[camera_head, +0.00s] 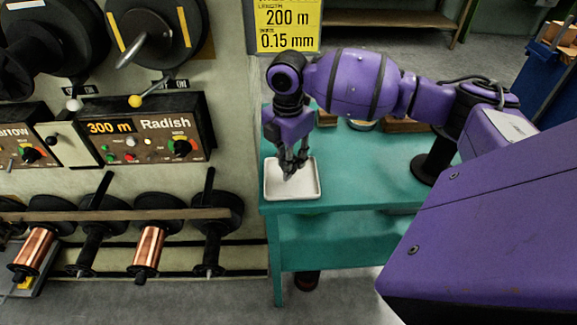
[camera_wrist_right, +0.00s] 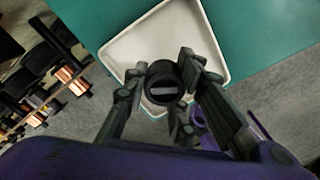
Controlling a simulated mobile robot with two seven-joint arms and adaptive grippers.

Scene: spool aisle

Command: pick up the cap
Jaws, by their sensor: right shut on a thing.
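The cap (camera_wrist_right: 163,92), a small round black piece with a pale bar across its face, sits between the fingers of my right gripper (camera_wrist_right: 160,100) in the right wrist view. The fingers are shut on its sides. In the head view my right gripper (camera_head: 291,168) points down over the white tray (camera_head: 310,192) on the teal table. The cap is too small and dark to make out clearly there. The tray (camera_wrist_right: 150,42) also shows beyond the cap in the wrist view and looks otherwise empty. How high the cap is above the tray is hard to tell. My left gripper is not in view.
The teal table (camera_head: 360,186) has bare room right of the tray. A black stand (camera_head: 433,165) and small items behind my arm stand on it. At left is a machine panel with a Radish control box (camera_head: 145,130) and copper spools (camera_head: 148,250) on a rail.

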